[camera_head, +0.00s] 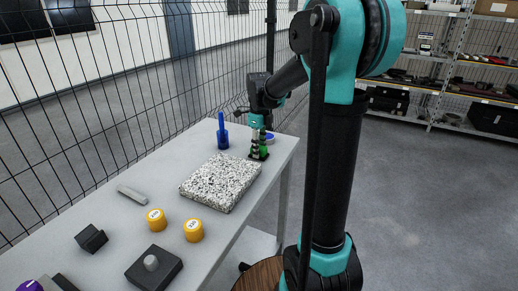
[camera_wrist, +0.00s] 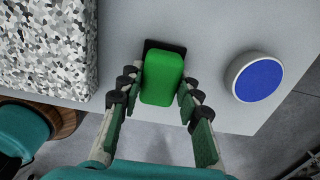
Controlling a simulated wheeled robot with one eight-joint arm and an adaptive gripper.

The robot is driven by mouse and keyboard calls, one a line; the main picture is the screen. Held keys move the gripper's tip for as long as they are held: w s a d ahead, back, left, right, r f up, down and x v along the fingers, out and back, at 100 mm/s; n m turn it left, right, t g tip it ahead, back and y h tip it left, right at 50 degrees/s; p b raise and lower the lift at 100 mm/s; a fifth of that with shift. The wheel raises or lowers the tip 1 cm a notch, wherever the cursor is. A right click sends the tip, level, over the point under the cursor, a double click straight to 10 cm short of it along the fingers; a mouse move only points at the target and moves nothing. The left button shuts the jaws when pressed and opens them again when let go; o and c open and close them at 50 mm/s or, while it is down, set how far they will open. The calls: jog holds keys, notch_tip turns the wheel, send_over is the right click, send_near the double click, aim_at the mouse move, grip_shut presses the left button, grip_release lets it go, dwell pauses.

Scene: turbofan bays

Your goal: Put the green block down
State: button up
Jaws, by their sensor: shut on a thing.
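The green block (camera_wrist: 162,78) is between the two fingers of my gripper (camera_wrist: 160,92) in the wrist view, with a finger against each side. A flat black pad (camera_wrist: 151,44) shows on the table past and beside the block. I cannot tell whether the block touches the pad. In the head view the green block (camera_head: 264,151) is partly hidden by my gripper (camera_head: 258,145), which points down at the far right part of the table.
A white disc with a blue top (camera_wrist: 255,78) stands right of the block. A speckled slab (camera_head: 220,181) lies left of it in the wrist view. A blue upright object (camera_head: 222,133), two yellow cylinders (camera_head: 193,230) and dark blocks (camera_head: 153,270) stand on the table. Wire fence runs behind.

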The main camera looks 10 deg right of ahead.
jog(key=shift+f, duration=0.1)
jog(key=o, duration=1.2)
notch_tip(320, 180, up, 12)
jog(key=shift+r, duration=0.15)
